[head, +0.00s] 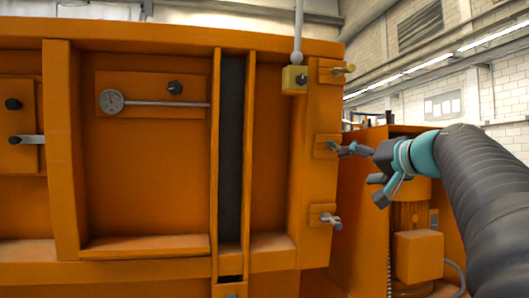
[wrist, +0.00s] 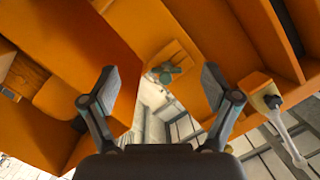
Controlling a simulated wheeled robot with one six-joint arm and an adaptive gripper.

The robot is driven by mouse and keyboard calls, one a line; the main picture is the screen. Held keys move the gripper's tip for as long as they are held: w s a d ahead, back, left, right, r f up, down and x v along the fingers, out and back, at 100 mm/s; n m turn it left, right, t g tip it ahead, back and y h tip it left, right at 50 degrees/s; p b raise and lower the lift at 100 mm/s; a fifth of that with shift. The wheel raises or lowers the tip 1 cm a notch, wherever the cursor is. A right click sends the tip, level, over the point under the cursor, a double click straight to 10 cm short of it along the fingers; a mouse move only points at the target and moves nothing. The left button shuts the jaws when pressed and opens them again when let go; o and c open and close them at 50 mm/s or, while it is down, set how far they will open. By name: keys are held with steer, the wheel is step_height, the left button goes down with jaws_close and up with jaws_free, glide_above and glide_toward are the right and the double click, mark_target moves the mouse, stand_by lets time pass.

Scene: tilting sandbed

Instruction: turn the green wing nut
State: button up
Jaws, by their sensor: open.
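The green wing nut (wrist: 167,71) sits on a small orange plate on the orange frame, straight ahead between my fingertips in the wrist view. In the head view it is at the middle plate (head: 326,146) on the frame's right post, and the nut is hard to tell from my fingers there. My gripper (wrist: 160,79) is open, with one finger to each side of the nut in the picture and a gap on both sides. It shows no contact with the nut. In the head view, my gripper (head: 357,149) reaches in from the right.
A brass-coloured wing nut (head: 343,70) is above and a grey one (head: 330,219) below on the same post. A yellow block (head: 294,79) with a pale rod stands near the top; a dial gauge (head: 111,101) is at left. Orange machinery (head: 418,257) stands below my arm.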

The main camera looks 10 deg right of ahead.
mark_target(336, 145)
steer(key=d+r+t, duration=0.2)
steer(key=d+r, duration=0.2)
steer(key=r, duration=0.1)
steer(key=w+a+p, duration=0.1)
steer(key=w, duration=0.3)
steer(key=w+a+p, duration=0.1)
steer(key=w, duration=0.4)
steer(key=w+p, duration=0.1)
steer(key=w, duration=0.3)
steer(key=shift+w+a+f, duration=0.2)
steer(key=shift+w+a, duration=0.05)
steer(key=shift+a, duration=0.15)
steer(key=c, duration=1.2)
steer(key=shift+o, duration=0.2)
